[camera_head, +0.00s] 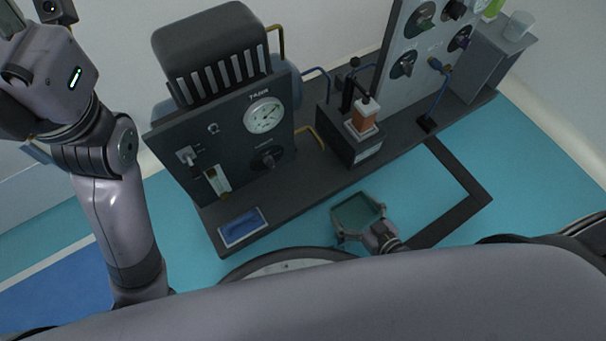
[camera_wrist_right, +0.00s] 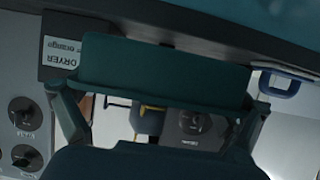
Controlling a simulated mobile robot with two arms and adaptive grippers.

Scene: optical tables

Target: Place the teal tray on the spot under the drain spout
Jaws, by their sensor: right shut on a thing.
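The teal tray (camera_head: 357,212) is a shallow open tray in front of the dark equipment base, near the middle of the head view. My right gripper (camera_head: 362,224) is shut on it, with fingers at both sides. In the right wrist view the tray (camera_wrist_right: 165,65) spans between the fingertips (camera_wrist_right: 157,95). A blue rectangle with a pale border (camera_head: 243,228) lies on the base's front left corner, left of the tray and apart from it. It sits below a small sight glass (camera_head: 217,180) on the dark panel. I cannot tell which fitting is the drain spout.
The dark panel carries a round gauge (camera_head: 264,115) and knobs. A dryer block with an orange-filled vessel (camera_head: 365,117) stands behind the tray. A grey valve panel (camera_head: 420,50) rises at the right. The front left of the dark base (camera_head: 285,208) is mostly clear.

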